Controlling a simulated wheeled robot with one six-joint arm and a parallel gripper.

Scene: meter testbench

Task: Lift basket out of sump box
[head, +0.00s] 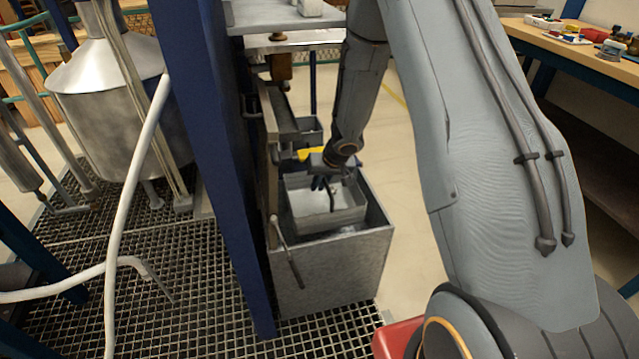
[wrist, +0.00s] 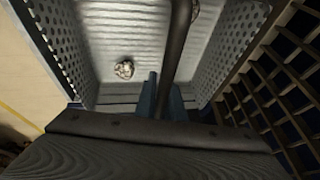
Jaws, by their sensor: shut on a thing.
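The sump box (head: 330,275) is a grey open-topped metal box beside the blue post. The basket (head: 335,217) is a light grey metal container in the box's opening, its rim near the top of the box. I cannot tell whether its base is clear of the box floor. My gripper (head: 322,184) reaches down over the basket, its fingers shut on the dark handle. In the wrist view, the blue fingers (wrist: 162,100) close around the dark handle bar (wrist: 177,60). Perforated basket walls (wrist: 228,50) stand either side, and a small pale lump (wrist: 124,69) lies inside.
The blue post (head: 212,150) stands close to the box's left. A small grey bin (head: 308,131) and a yellow item (head: 309,154) are behind it. Floor grating (head: 180,265) lies left; clear floor is behind right. A workbench (head: 575,50) holds parts at upper right.

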